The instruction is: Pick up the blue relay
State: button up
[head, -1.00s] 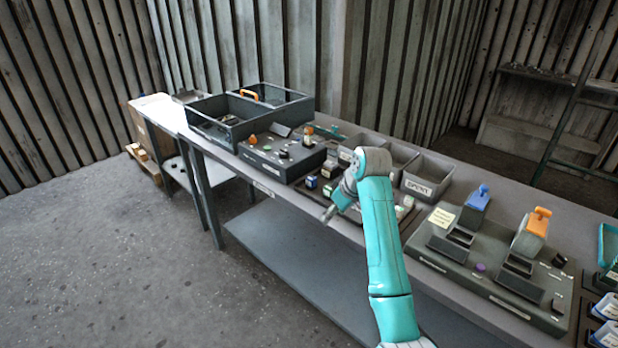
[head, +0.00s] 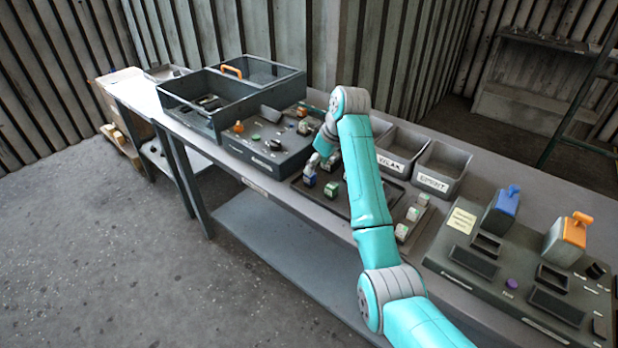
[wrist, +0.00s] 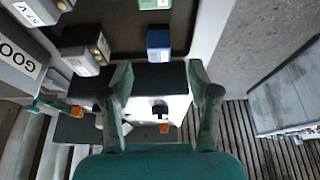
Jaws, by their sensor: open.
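The blue relay (head: 310,176) stands near the front left part of a dark tray (head: 340,204) on the bench. In the wrist view the blue relay (wrist: 158,42) shows as a small blue block at the tray's edge, ahead of the fingertips and roughly between their lines. My gripper (wrist: 163,80) is open with nothing between its fingers. In the head view my gripper (head: 321,152) is close above the blue relay and partly hidden by my arm; I cannot tell whether it touches.
Green-topped relays (head: 330,189) stand close by in the tray. A control box (head: 270,150) and an open bin (head: 187,108) are to the left. Grey bins (head: 440,168) stand behind right. A panel with blue and orange handles (head: 520,262) is at right.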

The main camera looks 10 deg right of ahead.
aim_at(310, 179)
jog(key=shift+x, duration=3.4)
jog(key=shift+w, duration=0.15)
jog(key=shift+r, duration=0.1)
jog(key=c, duration=1)
